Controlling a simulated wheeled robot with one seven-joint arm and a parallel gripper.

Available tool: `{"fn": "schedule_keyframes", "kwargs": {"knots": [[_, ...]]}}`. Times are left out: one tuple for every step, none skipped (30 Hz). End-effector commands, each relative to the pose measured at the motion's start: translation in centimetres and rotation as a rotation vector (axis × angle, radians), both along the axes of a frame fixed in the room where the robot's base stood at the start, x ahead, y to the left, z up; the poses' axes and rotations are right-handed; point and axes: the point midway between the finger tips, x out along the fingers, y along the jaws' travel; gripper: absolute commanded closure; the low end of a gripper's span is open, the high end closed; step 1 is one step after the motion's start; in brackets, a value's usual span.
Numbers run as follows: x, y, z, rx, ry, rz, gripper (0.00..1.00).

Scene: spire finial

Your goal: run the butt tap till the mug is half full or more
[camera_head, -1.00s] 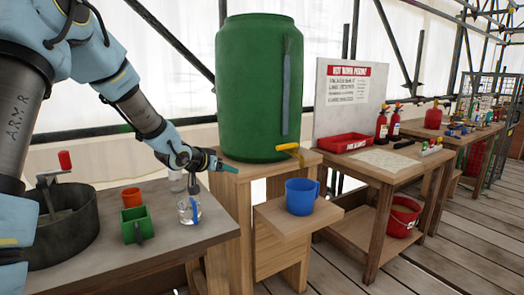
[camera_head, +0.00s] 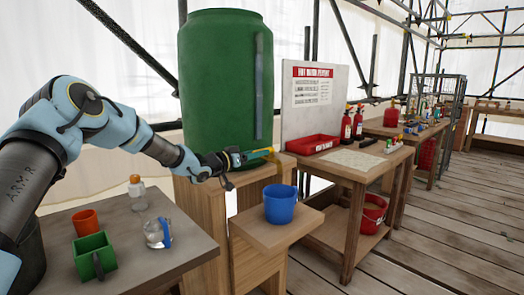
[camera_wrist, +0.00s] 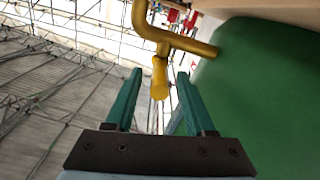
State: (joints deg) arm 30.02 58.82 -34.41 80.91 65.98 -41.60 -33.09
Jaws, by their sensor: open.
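The green water butt (camera_head: 222,85) stands upright on a wooden stand, with a pale sight strip down its side. Its yellow tap (camera_head: 262,152) sticks out low on the butt; in the wrist view the tap's lever (camera_wrist: 159,78) lies between my fingers. My gripper (camera_head: 245,157) is open around the lever, and it also shows in the wrist view (camera_wrist: 158,88). A blue mug (camera_head: 280,206) stands upright on the small wooden shelf (camera_head: 262,238) below the tap. The mug's inside is too small to judge its water level. No stream of water is visible.
A bench at the left (camera_head: 150,255) holds an orange cup (camera_head: 86,222), a green square mug (camera_head: 94,258), a glass jug (camera_head: 157,233) and a bottle (camera_head: 138,192). A table with a red tray (camera_head: 313,144) and extinguishers stands at the right. The plank floor there is clear.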

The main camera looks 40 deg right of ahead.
Motion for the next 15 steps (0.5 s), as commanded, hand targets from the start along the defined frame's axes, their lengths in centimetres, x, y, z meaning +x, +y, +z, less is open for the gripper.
{"fn": "schedule_keyframes", "kwargs": {"knots": [[-0.1, -0.8, 0.1, 0.000, 0.001, -0.001, 0.45], [-0.1, -1.1, 0.1, 0.000, 0.000, -0.001, 0.45], [-0.1, -1.5, 0.1, 0.000, 0.000, 0.000, 0.45], [-0.1, -1.8, 0.1, -0.001, -0.001, 0.000, 0.45], [-0.1, -2.0, 0.1, 0.000, 0.000, 0.000, 0.45], [-0.1, -2.2, 0.0, 0.000, 0.000, 0.000, 0.45], [-0.1, -2.4, 0.0, 0.000, 0.000, 0.000, 0.45], [-0.1, -2.5, 0.0, 0.000, 0.000, 0.000, 0.45], [-0.1, -2.6, 0.0, 0.001, 0.000, 0.000, 0.45], [-0.1, -2.6, 0.0, 0.001, 0.000, 0.001, 0.45], [-0.1, -2.6, 0.0, 0.001, 0.000, 0.001, 0.45], [-0.1, -2.6, 0.0, 0.001, 0.000, 0.001, 0.45], [-0.1, -2.6, 0.0, 0.001, 0.000, 0.001, 0.45], [-0.1, -2.6, 0.0, 0.001, 0.000, 0.001, 0.45], [-0.1, -2.6, 0.0, 0.001, 0.000, 0.001, 0.45]]}}
